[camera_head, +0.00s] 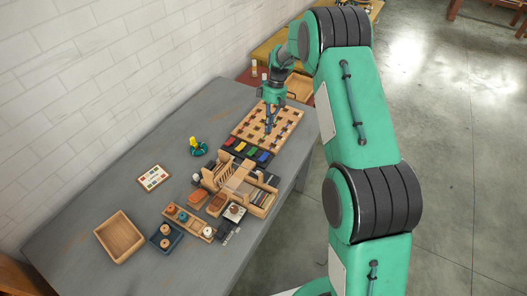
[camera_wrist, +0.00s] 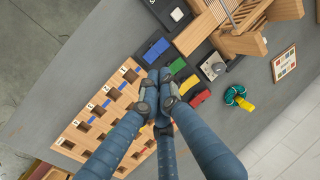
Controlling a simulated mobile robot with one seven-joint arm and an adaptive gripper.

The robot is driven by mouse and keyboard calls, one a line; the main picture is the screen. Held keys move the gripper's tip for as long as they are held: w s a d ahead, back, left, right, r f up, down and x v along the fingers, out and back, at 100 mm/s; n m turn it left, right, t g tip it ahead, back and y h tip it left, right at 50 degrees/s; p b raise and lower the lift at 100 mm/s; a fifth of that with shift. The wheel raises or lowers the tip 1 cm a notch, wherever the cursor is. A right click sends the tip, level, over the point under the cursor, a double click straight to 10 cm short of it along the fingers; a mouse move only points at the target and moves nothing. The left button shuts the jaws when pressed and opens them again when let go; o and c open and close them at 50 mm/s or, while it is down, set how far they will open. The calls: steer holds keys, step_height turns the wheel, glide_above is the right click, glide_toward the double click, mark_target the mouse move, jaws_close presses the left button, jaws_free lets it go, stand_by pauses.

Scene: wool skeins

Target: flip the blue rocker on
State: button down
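The blue rocker (camera_head: 263,157) is at the right end of a dark strip of coloured rockers, in front of the slotted wooden board. In the wrist view the blue rocker (camera_wrist: 155,48) lies just beyond my fingertips, with the green rocker (camera_wrist: 177,66) beside it. I cannot tell which way the blue rocker is tilted. My gripper (camera_head: 268,131) points down near the board's front edge, close to the strip. In the wrist view its fingers (camera_wrist: 159,77) are drawn together with nothing seen between them. They look apart from the blue rocker, but the height gap is unclear.
Yellow (camera_wrist: 191,84) and red (camera_wrist: 201,97) rockers continue the row. The slotted board (camera_head: 258,115) lies behind it. A wooden rack (camera_head: 237,183) stands in front. A teal object with a yellow top (camera_head: 197,147) stands to the left. An empty wooden box (camera_head: 120,237) sits at the front left.

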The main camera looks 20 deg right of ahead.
mark_target(262, 158)
stand_by(0.4)
steer(key=b+x, duration=0.2)
steer(key=x, duration=1.2)
stand_by(0.4)
